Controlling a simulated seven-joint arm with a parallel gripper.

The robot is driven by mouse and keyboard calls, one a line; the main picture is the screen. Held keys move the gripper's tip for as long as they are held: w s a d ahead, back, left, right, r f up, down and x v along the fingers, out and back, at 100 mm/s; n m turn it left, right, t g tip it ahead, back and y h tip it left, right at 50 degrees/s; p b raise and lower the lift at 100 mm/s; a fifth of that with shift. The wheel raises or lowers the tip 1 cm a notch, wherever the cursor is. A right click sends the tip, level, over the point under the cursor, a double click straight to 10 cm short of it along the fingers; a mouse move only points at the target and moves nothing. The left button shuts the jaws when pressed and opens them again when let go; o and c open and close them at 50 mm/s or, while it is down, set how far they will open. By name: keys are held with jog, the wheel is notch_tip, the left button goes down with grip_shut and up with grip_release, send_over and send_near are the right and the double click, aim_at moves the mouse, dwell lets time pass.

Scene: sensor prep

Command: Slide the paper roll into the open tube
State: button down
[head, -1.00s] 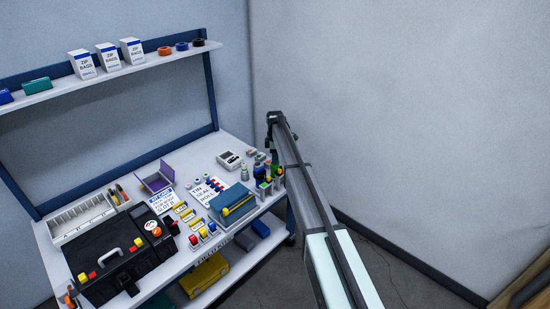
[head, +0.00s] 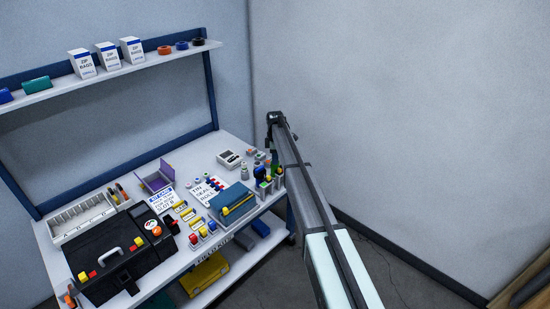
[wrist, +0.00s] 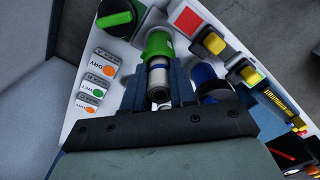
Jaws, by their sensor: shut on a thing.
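In the wrist view my gripper (wrist: 158,92) is shut on the paper roll (wrist: 158,76), a pale cylinder with a blue band and a dark hole in its near end. Beyond the roll and in line with it is a green-collared tube (wrist: 158,43). The roll's far end meets or overlaps the green collar; I cannot tell how deep it sits. A dark blue cylinder (wrist: 205,76) stands just right of the right finger. In the head view my gripper is small among the items at the bench's right end, and the roll cannot be made out.
Tags with orange and green dots (wrist: 99,68) lie left of the fingers. A green knob (wrist: 114,19) and yellow-knobbed blocks (wrist: 213,43) are close by. In the head view a black case (head: 120,262) and a teal box (head: 231,200) stand on the white bench (head: 60,238).

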jog(key=c, duration=0.8)
grip_release()
jog(key=shift+f, duration=0.1)
jog(key=shift+o, duration=1.1)
jog(key=shift+r, duration=3.6)
